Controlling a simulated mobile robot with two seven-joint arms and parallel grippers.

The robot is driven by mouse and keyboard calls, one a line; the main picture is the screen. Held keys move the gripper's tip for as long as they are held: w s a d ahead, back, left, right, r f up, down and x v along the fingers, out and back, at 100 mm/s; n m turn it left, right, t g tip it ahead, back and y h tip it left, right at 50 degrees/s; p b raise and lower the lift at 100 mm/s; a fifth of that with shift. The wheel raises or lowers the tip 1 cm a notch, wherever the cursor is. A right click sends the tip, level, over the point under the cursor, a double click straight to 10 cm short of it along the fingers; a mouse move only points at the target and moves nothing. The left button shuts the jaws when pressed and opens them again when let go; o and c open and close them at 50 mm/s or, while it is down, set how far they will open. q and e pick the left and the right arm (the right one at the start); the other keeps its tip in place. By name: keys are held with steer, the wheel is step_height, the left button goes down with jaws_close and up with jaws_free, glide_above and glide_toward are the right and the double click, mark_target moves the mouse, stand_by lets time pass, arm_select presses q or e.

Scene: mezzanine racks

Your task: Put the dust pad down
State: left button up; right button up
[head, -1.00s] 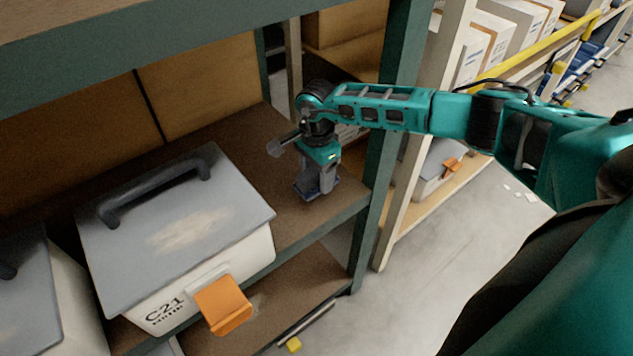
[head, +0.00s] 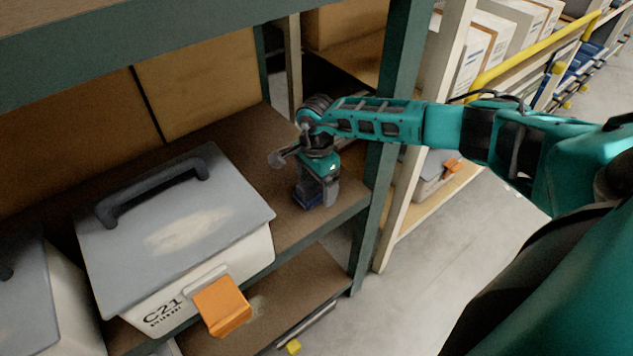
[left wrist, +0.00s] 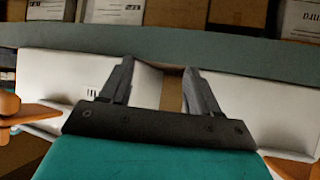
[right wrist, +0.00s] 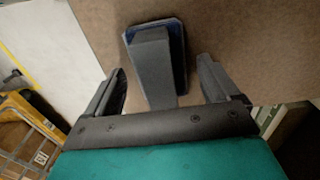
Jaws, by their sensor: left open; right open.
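The dust pad (right wrist: 153,62) has a grey tapered grip and a blue-edged base. In the right wrist view it lies on the brown shelf, its grip between my right fingers with gaps on both sides. My right gripper (right wrist: 160,68) is open around it. In the head view the right gripper (head: 318,195) points down over the shelf and hides most of the pad; a blue part of the pad (head: 306,201) shows. My left gripper (left wrist: 158,65) is open and empty in the left wrist view, and out of the head view.
The shelf (head: 258,158) also bears a lidded bin marked C21 (head: 235,203), with a dusty patch on its grey lid and an orange latch (head: 222,306). A green upright (head: 383,150) stands close right of my right gripper. Bare shelf lies between bin and gripper.

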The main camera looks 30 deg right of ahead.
step_height(320, 180, up, 12)
steer(key=p, duration=0.1)
steer(key=shift+r, duration=0.2)
steer(key=shift+s, duration=0.1)
stand_by(0.7)
